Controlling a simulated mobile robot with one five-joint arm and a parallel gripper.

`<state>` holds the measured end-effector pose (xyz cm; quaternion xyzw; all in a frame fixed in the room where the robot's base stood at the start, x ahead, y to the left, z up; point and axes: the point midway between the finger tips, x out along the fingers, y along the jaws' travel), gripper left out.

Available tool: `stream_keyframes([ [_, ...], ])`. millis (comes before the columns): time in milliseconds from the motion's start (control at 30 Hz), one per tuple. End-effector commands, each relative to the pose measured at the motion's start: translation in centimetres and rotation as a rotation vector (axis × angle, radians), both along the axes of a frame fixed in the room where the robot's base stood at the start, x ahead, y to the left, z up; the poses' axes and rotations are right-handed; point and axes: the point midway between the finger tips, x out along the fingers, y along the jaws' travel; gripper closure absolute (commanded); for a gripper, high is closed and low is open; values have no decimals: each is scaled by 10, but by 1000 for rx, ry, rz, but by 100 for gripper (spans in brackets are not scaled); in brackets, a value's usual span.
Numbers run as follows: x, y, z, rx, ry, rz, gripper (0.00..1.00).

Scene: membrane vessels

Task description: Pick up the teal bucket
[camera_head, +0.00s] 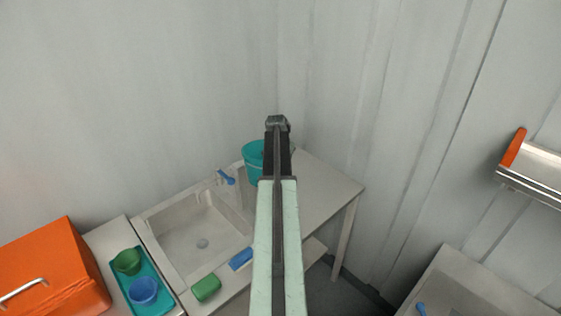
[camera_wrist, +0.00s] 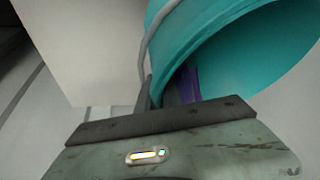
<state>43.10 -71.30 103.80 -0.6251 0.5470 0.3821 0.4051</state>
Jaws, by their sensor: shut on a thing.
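The teal bucket (camera_head: 252,162) is partly hidden behind my arm in the head view, above the far end of the counter near the wall corner. In the wrist view the bucket (camera_wrist: 235,50) fills the upper right, tilted in the picture, with a grey handle (camera_wrist: 147,45) along its side. My gripper (camera_head: 277,123) is at the bucket and shut on it. The exact contact is mostly hidden by the gripper body. A purple patch (camera_wrist: 188,85) shows by the rim. I cannot tell whether the bucket is clear of the counter.
A sink (camera_head: 200,235) with a blue-handled tap (camera_head: 226,177) lies left of my arm. A green sponge (camera_head: 206,288) and a blue block (camera_head: 241,259) lie on its front edge. A teal tray (camera_head: 152,306) with cups and an orange box (camera_head: 50,268) stand farther left. Walls close in behind.

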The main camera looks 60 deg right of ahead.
Motion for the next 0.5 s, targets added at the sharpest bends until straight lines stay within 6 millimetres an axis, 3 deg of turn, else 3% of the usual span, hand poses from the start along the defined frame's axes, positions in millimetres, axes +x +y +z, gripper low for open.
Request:
stream_keyframes([
  [33, 0, 0, 15, -1, -1, -1, 100],
  [67, 0, 0, 17, -1, -3, -1, 100],
  [333, 0, -1, 15, -2, -3, -1, 100],
  [500, 0, -1, 15, -2, -3, -2, 50],
])
